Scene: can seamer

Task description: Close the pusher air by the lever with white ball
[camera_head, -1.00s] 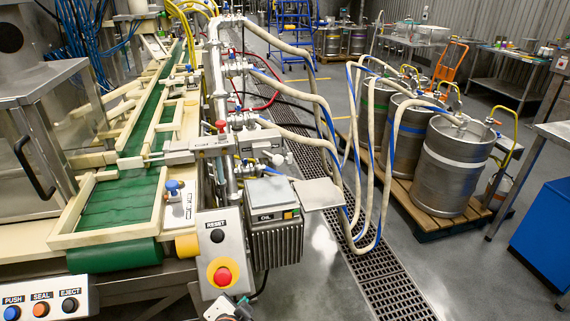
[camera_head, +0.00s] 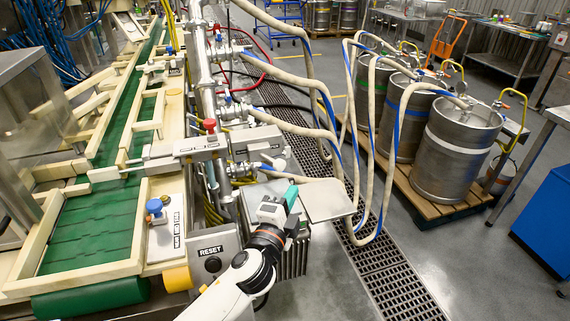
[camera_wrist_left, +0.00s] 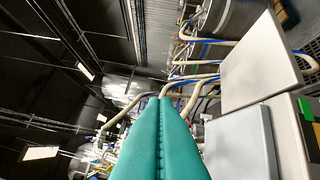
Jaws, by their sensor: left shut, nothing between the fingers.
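The fingers fill the middle of the left wrist view (camera_wrist_left: 160,140). My right gripper is not in view.
A flat grey plate (camera_head: 326,199) sits right beside the fingers. A control box with a RESET button (camera_head: 213,264) stands left of my arm. Pale hoses (camera_head: 290,125) hang behind and right. Steel kegs (camera_head: 455,150) stand on a pallet at right.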

